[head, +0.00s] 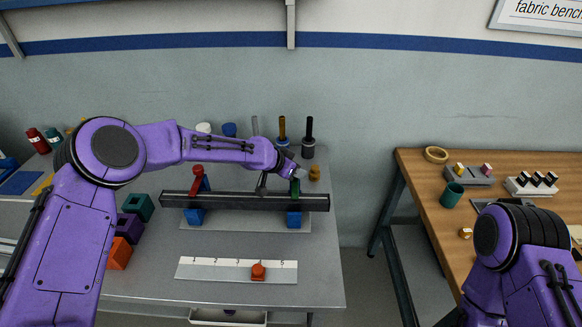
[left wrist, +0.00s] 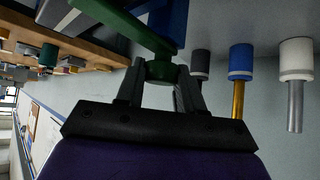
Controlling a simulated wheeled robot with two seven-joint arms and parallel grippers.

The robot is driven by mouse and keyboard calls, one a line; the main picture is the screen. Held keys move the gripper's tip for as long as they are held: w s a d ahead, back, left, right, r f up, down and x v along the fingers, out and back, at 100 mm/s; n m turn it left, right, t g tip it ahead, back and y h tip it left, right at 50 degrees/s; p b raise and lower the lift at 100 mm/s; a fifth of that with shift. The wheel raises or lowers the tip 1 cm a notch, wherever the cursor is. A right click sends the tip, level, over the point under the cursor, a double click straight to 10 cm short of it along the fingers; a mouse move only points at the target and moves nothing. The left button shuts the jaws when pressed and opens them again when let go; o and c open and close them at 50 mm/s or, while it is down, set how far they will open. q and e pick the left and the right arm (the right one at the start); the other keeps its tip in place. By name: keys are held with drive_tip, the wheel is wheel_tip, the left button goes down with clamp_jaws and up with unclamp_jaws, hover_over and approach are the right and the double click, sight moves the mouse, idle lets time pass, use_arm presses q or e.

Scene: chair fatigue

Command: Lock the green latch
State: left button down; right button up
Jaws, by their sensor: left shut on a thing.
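The green latch (head: 295,188) stands upright at the right end of the dark bar (head: 245,202), above a blue support block (head: 293,220). My left gripper (head: 290,174) reaches in from the left and is shut on the green latch, whose round green end (left wrist: 163,72) sits between the fingertips (left wrist: 160,88) in the left wrist view. A green arm runs from that end toward the upper left there. A red latch (head: 197,180) stands tilted at the bar's left end, above another blue block (head: 194,216). My right gripper is out of view.
A numbered strip (head: 210,270) with an orange-red marker (head: 258,271) lies in front of the bar. Several coloured posts and tools stand behind it. Green, purple and orange blocks (head: 120,252) lie at the left. A wooden table (head: 410,165) stands right, across a gap.

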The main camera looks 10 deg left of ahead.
use_arm(q)
drive_tip(key=shift+d, duration=0.1)
drive_tip(key=c, duration=0.8)
unclamp_jaws()
drive_tip(key=shift+o, duration=0.5)
drive_tip(key=shift+w+d+f, duration=0.1)
drive_tip(key=shift+w, duration=0.1)
drive_tip(key=shift+s+a, duration=0.1)
drive_tip(key=shift+a, duration=0.1)
drive_tip(key=b+v, duration=0.2)
drive_tip(key=v, duration=0.8)
drive_tip(key=shift+s+d+r, duration=0.1)
drive_tip(key=shift+r, duration=0.2)
